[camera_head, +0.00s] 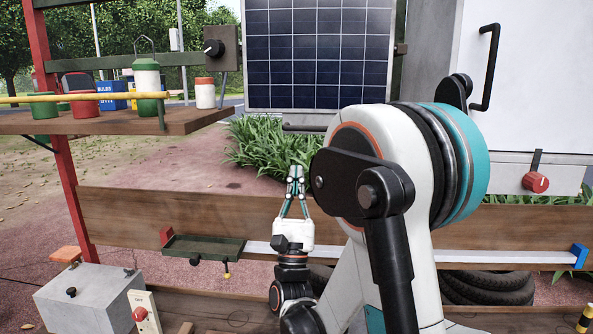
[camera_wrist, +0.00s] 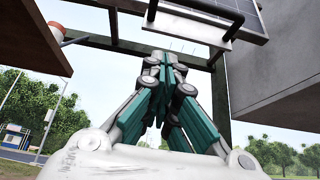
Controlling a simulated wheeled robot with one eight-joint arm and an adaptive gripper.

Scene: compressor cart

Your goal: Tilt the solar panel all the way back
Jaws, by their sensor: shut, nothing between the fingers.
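The solar panel (camera_head: 319,55) stands at the top centre of the head view, a dark blue grid in a pale frame, looking close to upright. A dark bar (camera_head: 303,127) shows just under its lower edge. My gripper (camera_head: 297,171) points up, below and apart from the panel and bar, its fingers shut and empty. In the wrist view the closed fingertips (camera_wrist: 165,60) are in the middle. The panel's underside corner (camera_wrist: 255,18) shows at the top right, with a dark bar handle (camera_wrist: 207,8) beside it.
A wooden shelf (camera_head: 190,120) with cans, a lantern and a yellow rod is at left, with a black knob box (camera_head: 216,48) above. A white cabinet (camera_head: 535,85) with a black handle stands at right. A plank (camera_head: 150,215) with a green tray (camera_head: 205,247) crosses below.

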